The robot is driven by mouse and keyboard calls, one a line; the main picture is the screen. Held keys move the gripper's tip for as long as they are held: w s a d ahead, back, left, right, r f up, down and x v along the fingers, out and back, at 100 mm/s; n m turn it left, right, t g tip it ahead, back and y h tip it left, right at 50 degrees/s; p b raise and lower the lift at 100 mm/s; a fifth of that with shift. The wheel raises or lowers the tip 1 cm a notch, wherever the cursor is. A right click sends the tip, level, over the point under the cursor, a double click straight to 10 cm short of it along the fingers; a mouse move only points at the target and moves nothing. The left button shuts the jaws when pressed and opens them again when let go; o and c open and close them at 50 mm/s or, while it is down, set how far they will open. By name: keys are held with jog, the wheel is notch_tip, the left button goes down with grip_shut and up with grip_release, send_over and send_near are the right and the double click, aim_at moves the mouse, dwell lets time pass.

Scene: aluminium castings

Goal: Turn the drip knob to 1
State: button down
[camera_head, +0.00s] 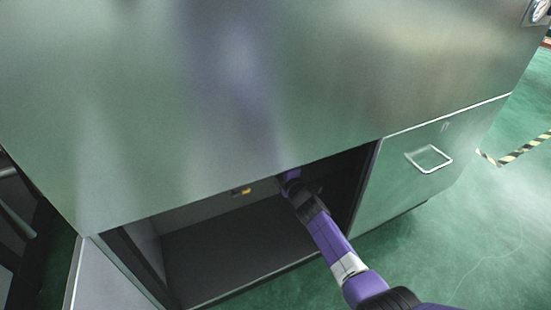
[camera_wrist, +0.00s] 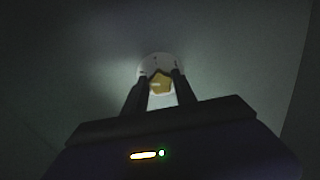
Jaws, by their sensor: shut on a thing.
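The drip knob shows in the wrist view as a yellow, angular knob (camera_wrist: 160,83) on a round white dial plate (camera_wrist: 158,64). My gripper (camera_wrist: 160,86) is shut on the knob, with one dark finger on each side of it. Marks on the dial are too small and dim to read, so I cannot tell the setting. In the head view my purple arm reaches into the open compartment of a metal cabinet, and my gripper's tips are hidden behind the cabinet's upper edge.
The metal cabinet (camera_head: 300,80) overhangs the dark open compartment (camera_head: 240,240). A small yellow item (camera_head: 246,191) shows on its back wall. A closed panel with a square handle (camera_head: 429,158) is at right. Green floor with a striped line (camera_head: 520,148) lies beyond.

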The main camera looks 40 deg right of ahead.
jog(key=m+p, duration=0.3)
jog(key=m, duration=1)
jog(key=shift+f, duration=0.2)
jog(key=shift+a, duration=0.1)
dwell(0.3)
jog(key=c, duration=1)
grip_release()
jog(key=p+v, duration=0.4)
jog(key=v, duration=0.3)
jog(key=shift+s, duration=0.4)
